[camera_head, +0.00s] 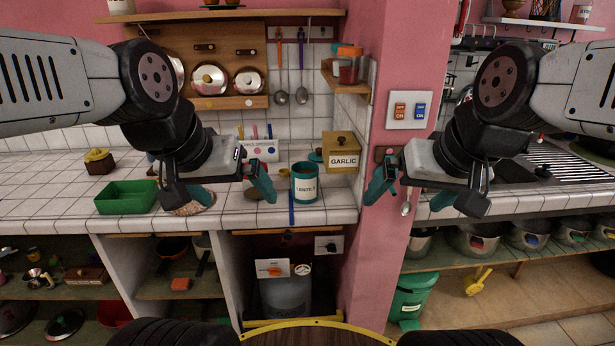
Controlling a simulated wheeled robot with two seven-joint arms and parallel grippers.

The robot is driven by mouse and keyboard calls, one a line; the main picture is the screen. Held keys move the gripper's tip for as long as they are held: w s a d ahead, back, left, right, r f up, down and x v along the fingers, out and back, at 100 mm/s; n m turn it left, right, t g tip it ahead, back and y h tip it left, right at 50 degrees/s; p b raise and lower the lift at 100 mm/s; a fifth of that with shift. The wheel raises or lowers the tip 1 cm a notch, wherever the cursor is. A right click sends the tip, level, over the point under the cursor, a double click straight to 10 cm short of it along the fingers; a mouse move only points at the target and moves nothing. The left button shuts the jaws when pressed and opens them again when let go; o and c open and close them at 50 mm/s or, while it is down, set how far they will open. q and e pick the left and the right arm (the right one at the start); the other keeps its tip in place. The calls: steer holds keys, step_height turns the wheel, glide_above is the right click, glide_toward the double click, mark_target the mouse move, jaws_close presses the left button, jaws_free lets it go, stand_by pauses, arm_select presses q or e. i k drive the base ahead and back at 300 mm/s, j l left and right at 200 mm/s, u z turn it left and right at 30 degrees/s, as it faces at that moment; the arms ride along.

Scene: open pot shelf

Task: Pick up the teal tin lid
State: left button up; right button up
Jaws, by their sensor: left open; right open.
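A teal tin (305,186) with a white label reading LENTILS stands upright near the front edge of the tiled counter. Its top looks open. A small teal disc with a brown knob, which looks like the teal tin lid (316,156), lies on the counter behind the tin, beside the garlic box; part of it is hidden. My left gripper (228,190) is open and empty over the counter, left of the tin. My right gripper (425,190) is open and empty in front of the pink pillar, right of the tin.
A wooden GARLIC box (341,153) stands right of the lid. A green tray (127,197) and a small brown pot (99,161) are at left. A purple-blue stick (291,207) lies by the tin. The pink pillar (384,250) bounds the counter's right side.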

mark_target(316, 156)
steer(key=i+j+z, duration=0.2)
steer(key=z, duration=0.15)
steer(key=i+j+z, duration=0.3)
steer(key=j+z, duration=0.35)
steer(key=i, duration=0.05)
